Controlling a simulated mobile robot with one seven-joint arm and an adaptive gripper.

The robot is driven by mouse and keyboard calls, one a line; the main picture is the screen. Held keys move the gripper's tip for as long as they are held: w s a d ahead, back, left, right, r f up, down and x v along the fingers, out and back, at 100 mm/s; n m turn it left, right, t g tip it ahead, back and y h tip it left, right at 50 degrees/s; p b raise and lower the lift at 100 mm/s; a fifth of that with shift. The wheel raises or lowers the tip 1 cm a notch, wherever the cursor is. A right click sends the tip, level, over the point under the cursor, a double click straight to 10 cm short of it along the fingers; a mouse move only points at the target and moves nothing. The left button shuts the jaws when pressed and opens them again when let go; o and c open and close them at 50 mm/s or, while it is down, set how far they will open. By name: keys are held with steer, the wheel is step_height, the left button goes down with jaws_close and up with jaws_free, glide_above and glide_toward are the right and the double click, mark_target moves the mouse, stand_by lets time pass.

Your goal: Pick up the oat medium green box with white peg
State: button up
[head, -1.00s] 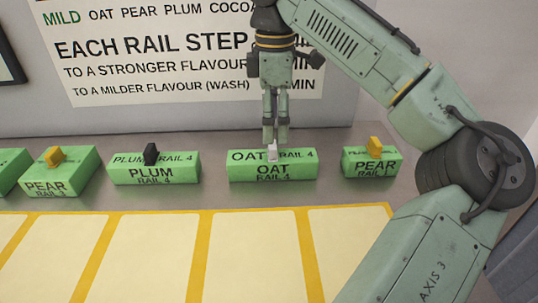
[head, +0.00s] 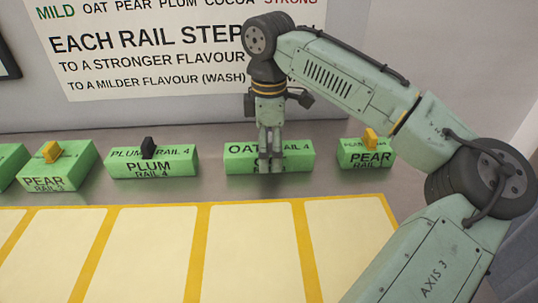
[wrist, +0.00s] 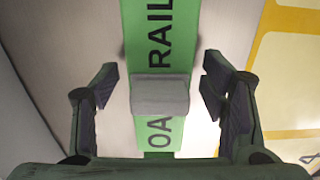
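The green box labelled OAT, RAIL 4 (head: 298,158) sits on the grey surface at the back, between the PLUM and PEAR boxes. Its peg is hidden behind my gripper (head: 270,165) in the head view. In the wrist view the peg (wrist: 160,97) is a pale grey-white block on top of the green box (wrist: 156,25). My gripper (wrist: 160,82) is open, with one finger on each side of the peg. A gap shows between the peg and both fingers.
A green PLUM box with a black peg (head: 148,147) stands to the left. A green PEAR box with a yellow peg (head: 371,138) stands close on the right. Another PEAR box (head: 60,172) is further left. Empty cream panels with yellow borders (head: 150,250) lie in front.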

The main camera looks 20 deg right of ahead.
steer(key=c, duration=1.3)
